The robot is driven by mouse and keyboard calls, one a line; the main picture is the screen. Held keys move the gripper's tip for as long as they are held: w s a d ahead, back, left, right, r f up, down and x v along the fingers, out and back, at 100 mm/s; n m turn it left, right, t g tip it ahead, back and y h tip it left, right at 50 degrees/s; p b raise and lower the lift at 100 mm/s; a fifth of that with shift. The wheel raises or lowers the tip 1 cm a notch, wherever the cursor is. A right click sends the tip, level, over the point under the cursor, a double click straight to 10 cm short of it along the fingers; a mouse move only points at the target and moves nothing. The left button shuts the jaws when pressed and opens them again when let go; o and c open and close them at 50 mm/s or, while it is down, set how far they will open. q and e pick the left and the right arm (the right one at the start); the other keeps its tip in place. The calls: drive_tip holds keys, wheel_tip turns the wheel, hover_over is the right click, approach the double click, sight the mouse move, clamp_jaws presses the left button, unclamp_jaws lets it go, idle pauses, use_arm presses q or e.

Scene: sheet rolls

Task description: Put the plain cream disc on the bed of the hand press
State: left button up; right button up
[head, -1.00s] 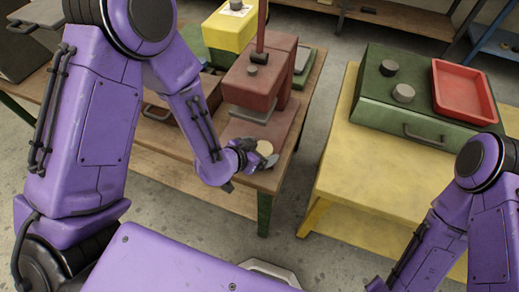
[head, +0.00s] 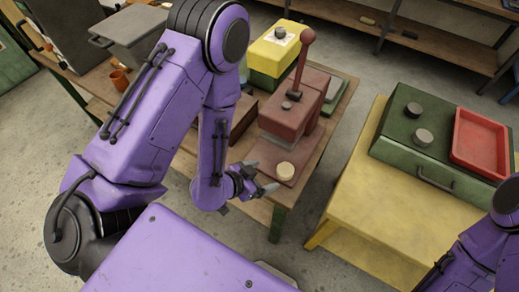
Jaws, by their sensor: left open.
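The plain cream disc (head: 285,171) lies flat on the low front plate, or bed, of the red-brown hand press (head: 292,108). The press has a tall lever with a round red knob. My left gripper (head: 263,179) is open and empty, just left of the disc, with its fingers pointing towards it and a small gap between them. The area under the press head is partly hidden.
The press stands on a wooden bench with a yellow-and-green box (head: 277,55) behind it. A yellow table (head: 378,213) at right holds a green case (head: 431,150) with dark knobs and a red tray (head: 480,143). A floor gap separates bench and table.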

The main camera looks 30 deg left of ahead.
use_arm(q)
drive_tip(key=shift+s+a+r, duration=0.1)
drive_tip(key=shift+s+r, duration=0.05)
drive_tip(key=shift+s, duration=0.15)
use_arm(e)
drive_tip(key=shift+r, duration=0.35)
